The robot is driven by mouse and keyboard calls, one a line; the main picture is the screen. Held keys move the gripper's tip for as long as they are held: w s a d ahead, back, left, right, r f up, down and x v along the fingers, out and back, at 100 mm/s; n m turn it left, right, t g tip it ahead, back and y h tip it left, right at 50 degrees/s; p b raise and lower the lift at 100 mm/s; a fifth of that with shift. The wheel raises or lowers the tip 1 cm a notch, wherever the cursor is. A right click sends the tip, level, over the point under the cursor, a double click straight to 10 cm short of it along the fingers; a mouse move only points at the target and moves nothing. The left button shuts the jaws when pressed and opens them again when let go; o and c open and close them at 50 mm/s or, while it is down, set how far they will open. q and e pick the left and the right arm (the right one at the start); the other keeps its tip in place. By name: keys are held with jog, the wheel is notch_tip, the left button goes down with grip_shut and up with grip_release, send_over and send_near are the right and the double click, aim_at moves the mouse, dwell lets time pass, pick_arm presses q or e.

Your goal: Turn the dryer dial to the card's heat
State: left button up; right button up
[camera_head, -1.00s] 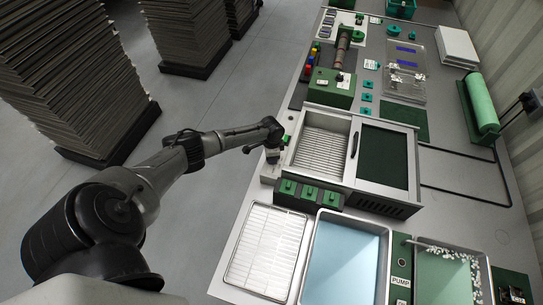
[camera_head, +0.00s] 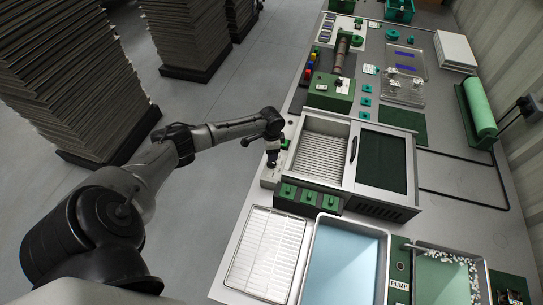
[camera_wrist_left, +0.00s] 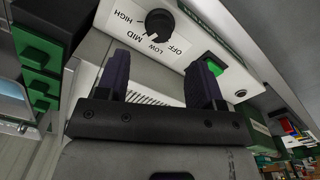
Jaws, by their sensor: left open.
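The dryer dial (camera_wrist_left: 158,22) is a round black knob on a pale panel (camera_wrist_left: 187,30) at the top of the left wrist view. In the head view my left gripper (camera_head: 272,160) hangs over the panel at the dryer's (camera_head: 349,141) left side, hiding the dial. I cannot identify a heat card. My right gripper is not in view.
A green button (camera_wrist_left: 213,65) sits beside the dial, near one finger. A green switch block (camera_head: 307,198), a white rack (camera_head: 265,252) and a blue-filled tray (camera_head: 342,262) stand in front of the dryer. A green machine (camera_head: 331,90) stands behind. Open floor lies left of the bench.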

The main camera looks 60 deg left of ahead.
pick_arm(q)
notch_tip(320, 180, up, 7)
jog(key=shift+p, duration=0.3)
jog(key=shift+f, duration=0.1)
dwell(0.4)
